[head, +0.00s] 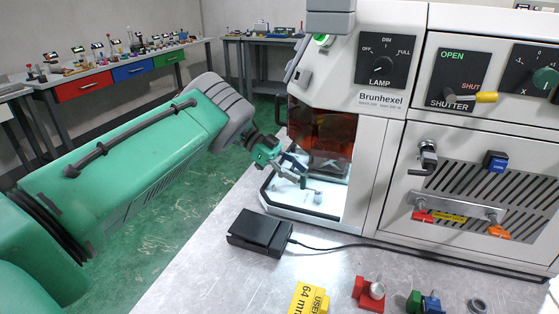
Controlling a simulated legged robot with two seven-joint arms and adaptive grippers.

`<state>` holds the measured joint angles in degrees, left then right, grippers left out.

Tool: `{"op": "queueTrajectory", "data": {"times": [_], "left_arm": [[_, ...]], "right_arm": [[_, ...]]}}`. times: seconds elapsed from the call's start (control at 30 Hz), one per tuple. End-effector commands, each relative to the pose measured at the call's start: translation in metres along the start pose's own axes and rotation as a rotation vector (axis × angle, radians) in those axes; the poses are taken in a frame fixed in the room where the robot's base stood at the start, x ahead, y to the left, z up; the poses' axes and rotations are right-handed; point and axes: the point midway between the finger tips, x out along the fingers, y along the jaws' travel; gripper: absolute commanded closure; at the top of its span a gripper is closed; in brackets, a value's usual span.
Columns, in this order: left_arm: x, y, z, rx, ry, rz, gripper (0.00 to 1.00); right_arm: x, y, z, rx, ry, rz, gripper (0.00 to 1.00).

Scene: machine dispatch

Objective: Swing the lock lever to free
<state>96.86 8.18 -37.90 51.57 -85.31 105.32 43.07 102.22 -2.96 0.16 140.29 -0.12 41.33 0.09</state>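My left arm reaches in from the left. Its gripper (298,176) is at the open front bay of the white Brunhexel machine (379,116), low over the bay's floor. A small light-coloured lever or rod (313,191) shows right at the fingertips. I cannot tell whether the fingers touch it or whether they are open or shut. No part in view is labelled as the lock lever, so I cannot tell for certain which one it is. My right gripper is not in view.
A black pedal-like box (259,232) with a cable lies on the metal bench (220,258) in front of the bay. A yellow tag (309,299), a red block (369,294) and other small parts lie at the front. The SHUTTER lever (478,97) sticks out at right.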

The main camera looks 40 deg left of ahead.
Motion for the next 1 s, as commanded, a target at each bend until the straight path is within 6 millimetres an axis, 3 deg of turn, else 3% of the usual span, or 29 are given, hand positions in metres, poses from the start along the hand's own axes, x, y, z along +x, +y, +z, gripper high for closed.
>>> {"op": "queueTrajectory", "data": {"times": [0.2,0.4,0.6,1.0], "left_arm": [[-0.053,-0.001,0.004,0.000,0.000,-0.003,0.66],[-0.086,-0.002,0.005,-0.001,0.001,-0.002,0.66],[-0.098,-0.002,0.004,-0.002,0.000,-0.001,0.66],[-0.099,-0.002,0.005,-0.003,0.001,-0.001,0.66]], "right_arm": [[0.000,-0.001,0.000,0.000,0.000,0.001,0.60],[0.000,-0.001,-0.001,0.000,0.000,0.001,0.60],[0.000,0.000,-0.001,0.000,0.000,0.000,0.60],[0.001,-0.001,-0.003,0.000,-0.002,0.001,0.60]]}}
